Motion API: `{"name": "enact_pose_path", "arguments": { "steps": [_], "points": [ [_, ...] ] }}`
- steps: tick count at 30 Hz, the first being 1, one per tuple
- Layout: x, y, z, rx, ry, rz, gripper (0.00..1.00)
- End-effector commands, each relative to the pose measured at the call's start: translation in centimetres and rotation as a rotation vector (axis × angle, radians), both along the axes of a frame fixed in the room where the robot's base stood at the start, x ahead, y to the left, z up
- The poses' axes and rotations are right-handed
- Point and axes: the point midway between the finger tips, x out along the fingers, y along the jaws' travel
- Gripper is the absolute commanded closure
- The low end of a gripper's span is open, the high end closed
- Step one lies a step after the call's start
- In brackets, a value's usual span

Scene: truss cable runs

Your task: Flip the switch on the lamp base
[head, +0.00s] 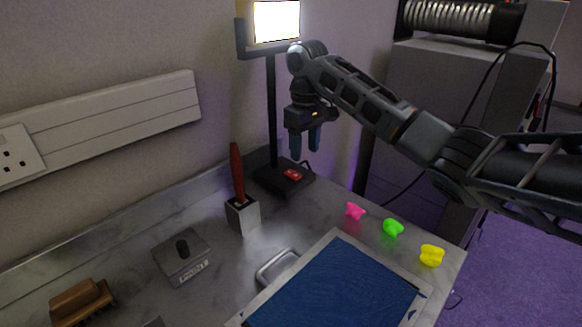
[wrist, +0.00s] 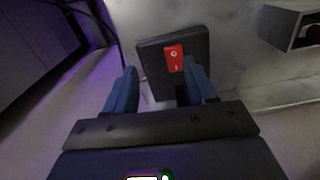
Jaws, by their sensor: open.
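The lamp stands at the back corner of the worktop, with a dark post (head: 271,110), a lit head (head: 275,22) and a flat black base (head: 270,178). A red rocker switch (head: 292,174) sits on top of the base. My gripper (head: 305,150) is open and empty, pointing down above the base and apart from it. In the wrist view the base (wrist: 150,57) shows beyond the blue fingers, and the red switch (wrist: 174,58) lies between the fingertips' lines, nearer the right finger. The right finger hides part of the base.
A grey holder (head: 242,215) with a red-handled tool stands left of the base. A box marked PAINT (head: 183,258), a brown brush (head: 80,300) and a blue-covered tray (head: 335,290) are nearer. Pink (head: 355,211), green (head: 393,228) and yellow (head: 431,255) pieces lie right.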

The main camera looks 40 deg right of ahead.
Motion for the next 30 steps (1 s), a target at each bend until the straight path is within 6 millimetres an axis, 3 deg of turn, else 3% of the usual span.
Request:
{"name": "enact_pose_path", "arguments": {
  "steps": [1,4,18,30],
  "points": [
    [0.0,0.3,0.9,-0.001,-0.001,0.017,0.45],
    [0.0,0.7,0.9,0.001,-0.001,0.038,0.45],
    [0.0,0.8,-5.4,0.0,-0.003,0.039,0.45],
    [0.0,0.8,-6.6,-0.001,-0.005,0.039,0.45]
  ]
}}
